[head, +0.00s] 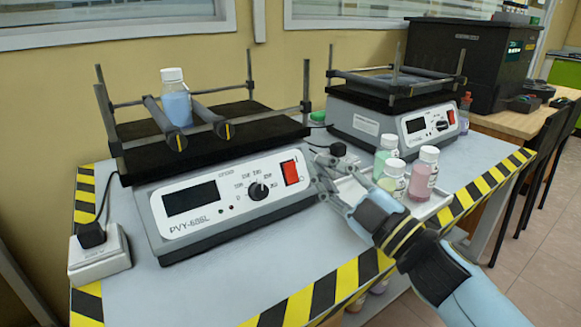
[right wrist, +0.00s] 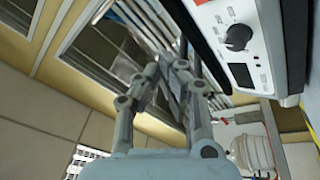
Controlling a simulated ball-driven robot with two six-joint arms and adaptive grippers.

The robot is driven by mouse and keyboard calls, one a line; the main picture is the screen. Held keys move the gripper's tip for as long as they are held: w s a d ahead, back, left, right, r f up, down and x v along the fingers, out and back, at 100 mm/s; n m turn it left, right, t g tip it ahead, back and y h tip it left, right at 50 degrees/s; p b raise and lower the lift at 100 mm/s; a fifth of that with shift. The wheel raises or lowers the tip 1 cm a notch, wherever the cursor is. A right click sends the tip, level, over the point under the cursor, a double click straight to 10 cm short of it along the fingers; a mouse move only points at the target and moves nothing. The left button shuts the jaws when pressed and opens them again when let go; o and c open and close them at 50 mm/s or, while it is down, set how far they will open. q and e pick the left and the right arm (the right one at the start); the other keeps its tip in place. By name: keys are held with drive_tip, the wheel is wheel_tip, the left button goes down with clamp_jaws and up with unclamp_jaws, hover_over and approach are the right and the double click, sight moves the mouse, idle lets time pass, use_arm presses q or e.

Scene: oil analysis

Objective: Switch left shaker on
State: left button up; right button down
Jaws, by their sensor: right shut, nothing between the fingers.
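The left shaker (head: 168,245) stands on the grey table in the head view. Its front panel has a dark display (head: 190,198), a black knob (head: 257,192) and a red switch (head: 290,172) at the right end. The display looks blank. A bottle with blue contents (head: 176,104) is held upright between the bars on its black platform. My right gripper (head: 322,175) is shut and empty, just right of the red switch. I cannot tell whether it touches the shaker. Its fingers also show in the right wrist view (right wrist: 178,72). My left gripper is not in view.
A second shaker (head: 366,122) stands behind to the right. Several capped bottles (head: 423,175) stand on a white tray near my right gripper. A power socket (head: 98,257) sits left of the left shaker. A black-yellow striped edge (head: 310,302) borders the table.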

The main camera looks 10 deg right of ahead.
sight(291, 172)
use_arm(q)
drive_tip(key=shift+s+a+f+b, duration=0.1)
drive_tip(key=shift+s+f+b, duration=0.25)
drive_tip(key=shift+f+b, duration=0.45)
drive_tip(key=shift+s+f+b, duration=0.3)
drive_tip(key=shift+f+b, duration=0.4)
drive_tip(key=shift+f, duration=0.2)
use_arm(e)
drive_tip(key=w+a+f, duration=0.2)
drive_tip(key=w, duration=0.5)
drive_tip(key=shift+a+f, duration=0.3)
drive_tip(key=shift+f, duration=0.1)
drive_tip(key=shift+w+a+f, duration=0.1)
drive_tip(key=shift+w, duration=0.25)
